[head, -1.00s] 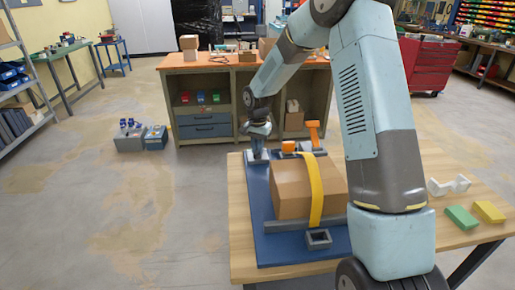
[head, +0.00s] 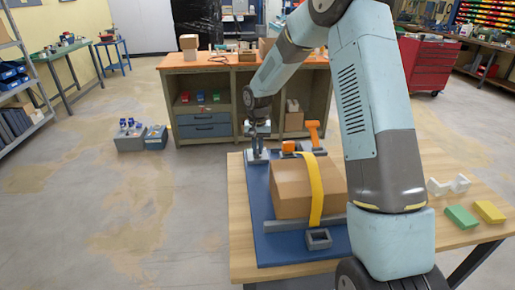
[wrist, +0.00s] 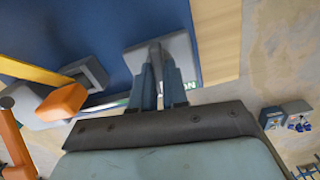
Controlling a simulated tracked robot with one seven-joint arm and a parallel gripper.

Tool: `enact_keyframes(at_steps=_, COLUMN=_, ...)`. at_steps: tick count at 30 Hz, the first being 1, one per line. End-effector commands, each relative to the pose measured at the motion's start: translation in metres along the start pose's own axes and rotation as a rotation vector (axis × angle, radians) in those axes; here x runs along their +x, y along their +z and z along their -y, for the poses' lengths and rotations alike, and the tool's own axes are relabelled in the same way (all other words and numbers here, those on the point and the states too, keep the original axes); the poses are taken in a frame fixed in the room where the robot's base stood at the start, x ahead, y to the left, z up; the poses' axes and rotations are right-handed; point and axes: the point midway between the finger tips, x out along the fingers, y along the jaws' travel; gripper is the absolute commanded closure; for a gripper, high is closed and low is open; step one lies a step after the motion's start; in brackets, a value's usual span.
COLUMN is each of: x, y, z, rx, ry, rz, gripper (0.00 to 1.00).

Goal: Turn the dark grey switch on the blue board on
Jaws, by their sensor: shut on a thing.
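The blue board (head: 264,222) lies on the wooden table. A grey switch housing (head: 256,158) stands at its far left corner; it also shows in the wrist view (wrist: 168,48). My gripper (head: 258,150) is down at this housing, with its fingers close together. Green-and-white lettering ending in "ON" (wrist: 194,86) shows beside the fingers; the rest is covered.
A brown box (head: 300,190) under a yellow strap (head: 316,190) fills the board's middle. An orange block (head: 288,146) and an orange handle (head: 313,132) stand right of my gripper. A grey square socket (head: 319,239) is at the near edge. Green (head: 461,217) and yellow (head: 489,211) blocks lie right.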

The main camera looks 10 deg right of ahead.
Motion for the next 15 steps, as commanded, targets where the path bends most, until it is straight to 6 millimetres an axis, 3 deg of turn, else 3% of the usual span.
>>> enact_keyframes(at_steps=15, x=-0.0006, y=-0.0005, z=0.0006, rx=-0.458, ry=0.000, rz=-0.002, gripper=1.00)
